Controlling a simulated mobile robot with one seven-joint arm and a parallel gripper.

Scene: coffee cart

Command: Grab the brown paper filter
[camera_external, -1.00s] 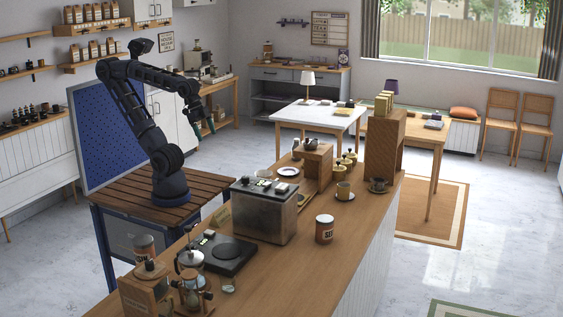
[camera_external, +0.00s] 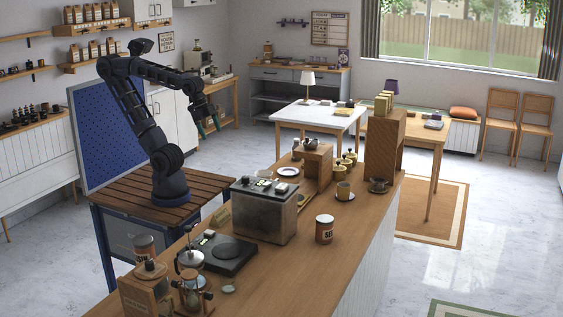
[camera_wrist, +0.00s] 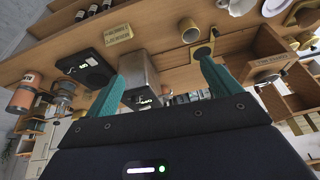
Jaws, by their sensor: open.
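I cannot make out the brown paper filter for sure. A small tan-brown card-like piece (camera_wrist: 117,34) with dark marks lies near the counter edge in the wrist view. It shows in the external view beside the metal box (camera_external: 222,214). A flat tan piece with a dark round spot (camera_wrist: 201,50) lies ahead of the right finger in the wrist view; I cannot tell what it is.
The wooden counter (camera_external: 290,270) carries a metal box (camera_external: 264,222), a black scale (camera_external: 225,257), a tin (camera_external: 324,229), a French press (camera_external: 188,255) and a wooden stand (camera_external: 313,170). A tall wooden box (camera_external: 384,145) stands at the far end. The counter's front right is clear.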

